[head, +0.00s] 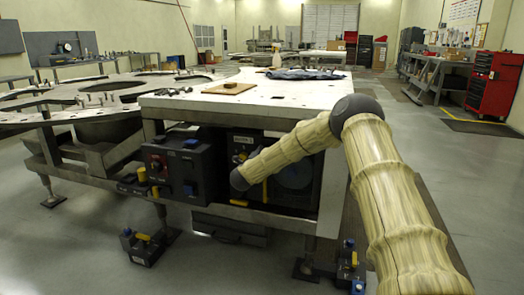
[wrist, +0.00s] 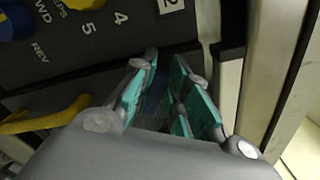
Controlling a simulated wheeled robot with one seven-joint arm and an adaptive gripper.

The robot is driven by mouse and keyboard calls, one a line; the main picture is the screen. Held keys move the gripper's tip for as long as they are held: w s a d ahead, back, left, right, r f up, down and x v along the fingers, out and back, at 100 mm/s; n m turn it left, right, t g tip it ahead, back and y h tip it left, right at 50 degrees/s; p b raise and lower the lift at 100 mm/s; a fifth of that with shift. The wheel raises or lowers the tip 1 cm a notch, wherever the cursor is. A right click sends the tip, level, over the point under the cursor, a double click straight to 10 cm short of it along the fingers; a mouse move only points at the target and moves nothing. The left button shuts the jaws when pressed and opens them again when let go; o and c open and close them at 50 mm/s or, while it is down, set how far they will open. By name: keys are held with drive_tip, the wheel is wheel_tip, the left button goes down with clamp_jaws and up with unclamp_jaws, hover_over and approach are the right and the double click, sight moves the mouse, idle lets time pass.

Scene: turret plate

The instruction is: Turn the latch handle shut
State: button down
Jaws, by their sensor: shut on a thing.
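In the wrist view my gripper (wrist: 166,65) has teal pads on its fingers. The pads stand a little apart, closed on a dark bluish piece, taken as the latch handle (wrist: 156,103), mostly hidden between them. Its turned position cannot be made out. The dark control panel (wrist: 105,45) with white numbers and a yellow knob lies just beyond the fingertips. In the head view my arm reaches to the front of the bench, and its wrist end hides my gripper and the handle.
A yellow bar (wrist: 45,118) lies left of my fingers, and a pale frame post (wrist: 265,75) stands close on the right. In the head view a black control box (head: 183,165) sits left of my wrist, under the white bench top (head: 205,100). Floor-level clamps stand below.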

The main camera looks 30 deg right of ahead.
drive_tip(key=shift+w+a+f+n+p, duration=0.1)
drive_tip(key=shift+f+n+p, duration=0.15)
drive_tip(key=shift+n+p, duration=0.95)
drive_tip(key=shift+w+a+f+n+p, duration=0.1)
drive_tip(key=shift+f+n+p, duration=0.25)
drive_tip(key=shift+n, duration=1.45)
drive_tip(key=shift+s, duration=0.1)
drive_tip(key=c, duration=1.4)
unclamp_jaws()
drive_tip(key=v, duration=1.1)
drive_tip(key=shift+s+a, duration=0.3)
